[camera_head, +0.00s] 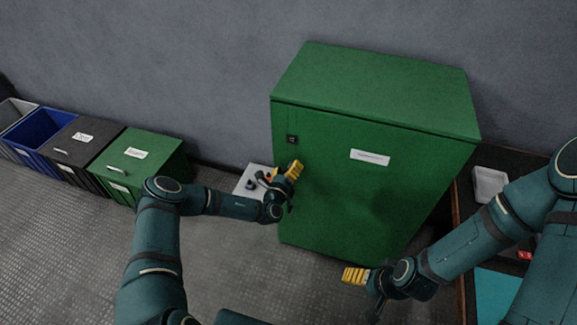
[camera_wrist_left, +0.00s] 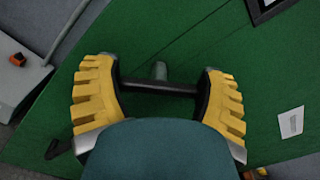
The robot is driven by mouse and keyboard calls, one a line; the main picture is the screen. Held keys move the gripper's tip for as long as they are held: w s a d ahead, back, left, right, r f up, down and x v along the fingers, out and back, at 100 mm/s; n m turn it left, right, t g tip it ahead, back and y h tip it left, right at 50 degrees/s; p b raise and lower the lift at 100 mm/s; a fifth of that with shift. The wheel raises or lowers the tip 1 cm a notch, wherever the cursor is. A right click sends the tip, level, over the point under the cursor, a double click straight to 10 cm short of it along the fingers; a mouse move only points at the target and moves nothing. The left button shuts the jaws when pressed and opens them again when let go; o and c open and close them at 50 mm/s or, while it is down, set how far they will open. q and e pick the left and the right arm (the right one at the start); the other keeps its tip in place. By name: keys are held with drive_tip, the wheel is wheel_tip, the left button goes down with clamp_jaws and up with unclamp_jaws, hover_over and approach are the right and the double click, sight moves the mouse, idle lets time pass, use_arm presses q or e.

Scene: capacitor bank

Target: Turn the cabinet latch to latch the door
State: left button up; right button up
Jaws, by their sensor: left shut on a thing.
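The green cabinet (camera_head: 350,215) stands against the wall, its front door looking flush with the body. My left gripper (camera_head: 294,170) is at the left side of the door, below a small black square fitting (camera_head: 291,139). In the left wrist view, the yellow fingers of my left gripper (camera_wrist_left: 160,85) are shut on the two ends of a black bar, the cabinet latch (camera_wrist_left: 140,85), with a grey round stub behind it. In the head view the gripper hides the latch. My right gripper (camera_head: 355,275) is low in front of the cabinet, apart from it; its opening is unclear.
Green (camera_head: 140,155), black (camera_head: 77,140) and blue (camera_head: 30,128) bins line the wall further left. A dark table with a white tray (camera_head: 489,184) is at the right.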

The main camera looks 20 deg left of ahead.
use_arm(q)
drive_tip(key=n, duration=0.4)
drive_tip(key=shift+f+n+p, duration=0.15)
drive_tip(key=shift+n+p, duration=0.15)
drive_tip(key=shift+p, duration=0.1)
drive_tip(key=shift+n, duration=2.5)
drive_tip(key=o, duration=1.1)
drive_tip(key=shift+c, duration=0.2)
drive_tip(key=shift+s, duration=0.1)
drive_tip(key=s, duration=1.1)
drive_tip(key=shift+s+a, duration=0.25)
drive_tip(key=shift+s, duration=0.15)
